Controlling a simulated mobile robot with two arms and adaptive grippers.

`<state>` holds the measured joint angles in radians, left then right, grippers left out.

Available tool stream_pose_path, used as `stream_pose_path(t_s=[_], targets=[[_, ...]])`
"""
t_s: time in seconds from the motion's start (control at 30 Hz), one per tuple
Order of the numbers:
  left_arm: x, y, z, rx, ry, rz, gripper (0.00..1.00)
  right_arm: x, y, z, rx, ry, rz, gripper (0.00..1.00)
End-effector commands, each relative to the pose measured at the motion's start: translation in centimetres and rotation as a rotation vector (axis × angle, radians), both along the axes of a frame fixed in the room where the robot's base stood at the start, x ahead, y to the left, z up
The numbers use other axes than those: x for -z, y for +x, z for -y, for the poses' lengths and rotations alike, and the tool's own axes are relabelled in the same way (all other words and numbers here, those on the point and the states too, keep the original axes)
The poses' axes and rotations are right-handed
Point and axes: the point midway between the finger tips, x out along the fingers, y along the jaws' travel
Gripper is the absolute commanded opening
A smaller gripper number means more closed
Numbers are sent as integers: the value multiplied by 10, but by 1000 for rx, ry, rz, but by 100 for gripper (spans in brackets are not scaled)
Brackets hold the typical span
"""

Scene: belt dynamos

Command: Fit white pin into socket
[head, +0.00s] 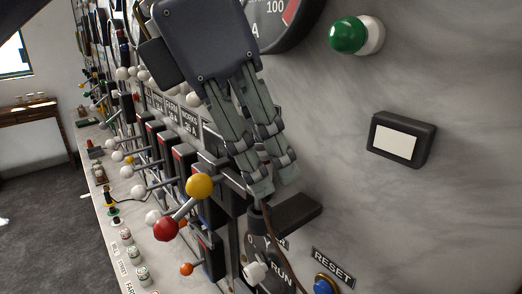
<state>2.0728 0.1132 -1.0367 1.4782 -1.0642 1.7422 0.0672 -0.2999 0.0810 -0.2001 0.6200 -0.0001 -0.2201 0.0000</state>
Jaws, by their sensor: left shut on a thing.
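My left gripper (272,187) comes down from the top in front of the marble panel, fingers pointing down. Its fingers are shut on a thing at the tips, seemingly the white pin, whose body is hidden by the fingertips. A thin brown cord (268,222) runs down from just below the tips. A black block (290,214) juts from the panel just under the fingertips; I cannot make out the socket on it. A white knob (255,272) stands lower, beside the RUN plate (281,275). My right gripper is not in view.
Rows of white-knobbed levers line the panel. A green lamp (348,35), a black-framed white plate (400,139) and a blue button (324,286) are at right.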

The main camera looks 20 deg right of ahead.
Motion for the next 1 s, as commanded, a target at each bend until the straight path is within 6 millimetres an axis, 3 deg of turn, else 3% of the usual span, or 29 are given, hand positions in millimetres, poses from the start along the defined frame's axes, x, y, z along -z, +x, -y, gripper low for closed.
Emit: stream_pose_path(t_s=[0.5,0.53,0.63,1.0], targets=[[14,0,0,-1,0,0,0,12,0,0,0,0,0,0],[14,0,0,-1,0,0,23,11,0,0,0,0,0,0],[14,0,0,0,1,0,44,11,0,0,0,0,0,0],[14,0,0,0,1,0,44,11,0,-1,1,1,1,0]])
